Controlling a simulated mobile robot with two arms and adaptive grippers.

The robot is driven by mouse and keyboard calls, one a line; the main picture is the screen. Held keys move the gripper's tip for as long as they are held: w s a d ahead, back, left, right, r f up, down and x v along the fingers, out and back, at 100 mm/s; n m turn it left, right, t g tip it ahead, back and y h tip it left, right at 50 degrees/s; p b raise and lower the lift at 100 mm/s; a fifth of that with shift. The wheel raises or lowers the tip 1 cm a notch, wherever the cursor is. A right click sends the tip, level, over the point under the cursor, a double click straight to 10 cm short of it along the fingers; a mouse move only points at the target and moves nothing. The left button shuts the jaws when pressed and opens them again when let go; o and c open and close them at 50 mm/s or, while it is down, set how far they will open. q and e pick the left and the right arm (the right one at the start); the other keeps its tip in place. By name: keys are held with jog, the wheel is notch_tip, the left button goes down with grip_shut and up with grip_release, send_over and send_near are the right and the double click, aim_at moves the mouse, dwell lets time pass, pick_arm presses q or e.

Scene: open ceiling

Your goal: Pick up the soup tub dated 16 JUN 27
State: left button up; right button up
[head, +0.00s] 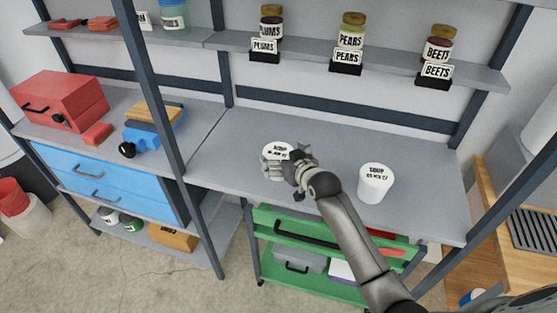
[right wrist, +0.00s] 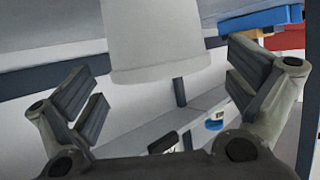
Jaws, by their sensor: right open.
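A white soup tub (head: 277,149) stands on the grey worktop, partly hidden by my right gripper (head: 281,168). Its lid carries black print that starts with SOUP; the date is too small to read surely. My right gripper is open, its fingers at the near side of this tub. In the right wrist view the plain white wall of a tub (right wrist: 155,40) shows between the spread fingers, with no clear contact. A second white soup tub (head: 375,184) stands to the right, uncovered; its date is also too small to read surely. My left gripper is not in view.
Above the worktop (head: 235,150) a shelf (head: 300,52) holds jars labelled PLUMS, PEARS and BEETS. A dark upright post (head: 155,90) stands to the left. A red toolbox (head: 60,100) is further left. A green cart (head: 310,232) is below.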

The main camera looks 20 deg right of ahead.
aim_at(280, 154)
jog(key=shift+x, duration=1.5)
jog(key=c, duration=1.2)
jog(key=shift+w+d+r, duration=0.1)
jog(key=shift+r, duration=0.05)
jog(key=shift+c, duration=0.2)
jog(key=shift+r, duration=0.1)
